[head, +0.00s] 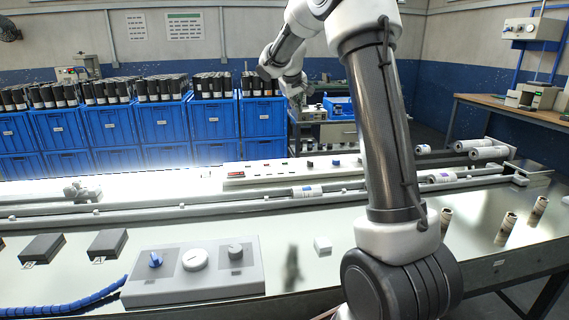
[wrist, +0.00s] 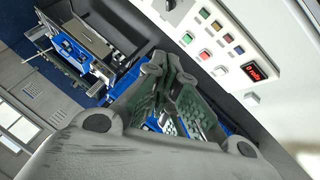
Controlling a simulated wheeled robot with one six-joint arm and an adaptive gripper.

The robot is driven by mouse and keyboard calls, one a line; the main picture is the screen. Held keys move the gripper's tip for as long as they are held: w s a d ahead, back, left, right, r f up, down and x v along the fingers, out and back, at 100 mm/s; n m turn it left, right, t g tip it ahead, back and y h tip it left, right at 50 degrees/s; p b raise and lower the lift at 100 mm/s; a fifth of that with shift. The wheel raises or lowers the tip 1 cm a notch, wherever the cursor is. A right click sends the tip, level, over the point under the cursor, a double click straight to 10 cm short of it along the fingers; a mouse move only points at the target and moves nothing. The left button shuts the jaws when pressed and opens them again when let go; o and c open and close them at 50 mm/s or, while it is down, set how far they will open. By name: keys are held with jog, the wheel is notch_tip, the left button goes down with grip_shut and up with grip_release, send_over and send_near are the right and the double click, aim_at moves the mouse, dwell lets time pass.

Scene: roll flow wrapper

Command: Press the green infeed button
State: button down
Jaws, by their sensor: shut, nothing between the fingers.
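In the wrist view a pale control panel (wrist: 225,50) holds rows of small square buttons in green, red, yellow and white. One green button (wrist: 187,38) sits near the panel's lower left edge, and another green button (wrist: 204,13) sits further up. Their labels are too small to read, so I cannot tell which is the infeed one. My gripper (wrist: 156,67) is shut and empty, to the left of the panel and apart from the buttons in the picture. In the head view my gripper (head: 298,92) is small and far off, beyond the conveyor line.
A red digital display (wrist: 260,71) is on the panel. Blue crates (head: 165,124) of dark rolls stand at the back left. A grey control box (head: 196,285) with knobs sits on the front table. White rolls (head: 488,153) lie at the right.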

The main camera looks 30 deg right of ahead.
jog(key=w+d+f, duration=0.2)
jog(key=w+f, duration=0.5)
jog(key=w, duration=0.3)
jog(key=n+t, duration=0.1)
jog(key=n, duration=0.1)
send_over(284, 162)
jog(key=w, duration=0.1)
notch_tip(284, 162, down, 10)
jog(key=shift+w+a+h, duration=0.1)
jog(key=shift+a+h, duration=0.1)
jog(key=shift+h, duration=0.1)
jog(key=shift+f, duration=4.45)
jog(key=shift+f, duration=0.15)
jog(key=shift+f, duration=0.25)
